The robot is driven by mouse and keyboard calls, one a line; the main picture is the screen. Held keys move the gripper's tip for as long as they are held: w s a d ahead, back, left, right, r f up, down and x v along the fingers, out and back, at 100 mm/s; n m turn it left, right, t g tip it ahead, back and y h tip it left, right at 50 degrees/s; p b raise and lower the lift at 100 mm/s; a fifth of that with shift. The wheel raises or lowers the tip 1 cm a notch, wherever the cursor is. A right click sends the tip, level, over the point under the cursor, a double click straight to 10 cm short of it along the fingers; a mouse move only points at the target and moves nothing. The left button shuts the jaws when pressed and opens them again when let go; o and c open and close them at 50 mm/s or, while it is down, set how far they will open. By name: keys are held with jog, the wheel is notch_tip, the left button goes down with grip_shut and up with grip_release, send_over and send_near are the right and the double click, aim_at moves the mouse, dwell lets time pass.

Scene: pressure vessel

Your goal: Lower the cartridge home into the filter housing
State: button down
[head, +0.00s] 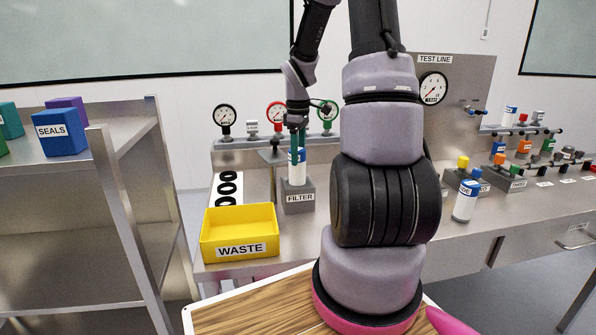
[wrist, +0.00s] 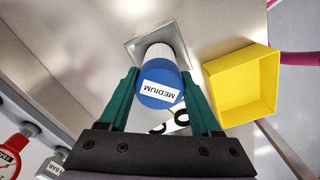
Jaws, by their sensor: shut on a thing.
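The cartridge is a white cylinder with a blue cap labelled MEDIUM (wrist: 160,84); in the head view its white body (head: 297,172) stands upright. My gripper (head: 298,150) has its green fingers shut on either side of the blue cap; it also shows in the wrist view (wrist: 160,90). The grey filter housing (head: 299,197), labelled FILTER, stands on the bench directly below. The cartridge's lower end meets the housing's square top (wrist: 176,39). I cannot tell how far it is inside, as the cap and body hide the opening.
An open yellow WASTE bin (head: 240,249) stands close to the housing, at its front left. Black O-rings (head: 228,187) lie on a white strip behind the bin. Gauges (head: 278,114) line the back. Another blue-and-white cartridge (head: 466,200) stands to the right.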

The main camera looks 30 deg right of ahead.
aim_at(298, 170)
jog(key=shift+f, duration=2.75)
jog(key=shift+f, duration=0.15)
jog(key=shift+c, duration=0.4)
grip_release()
notch_tip(298, 170, up, 12)
jog(key=shift+s+r, duration=0.1)
jog(key=shift+r, duration=0.15)
jog(key=s+a+r+m+t+y, duration=0.1)
jog(key=s+a+r+m+t, duration=0.2)
jog(key=s+a+r+m, duration=0.3)
jog(key=s+a+r+m+t+y, duration=0.1)
jog(key=s+a+r+m+t, duration=0.3)
jog(key=s+a+r+m, duration=0.3)
jog(key=s+r, duration=0.4)
jog(key=s, duration=0.2)
jog(key=shift+s+a+r, duration=0.15)
jog(key=shift+a, duration=0.1)
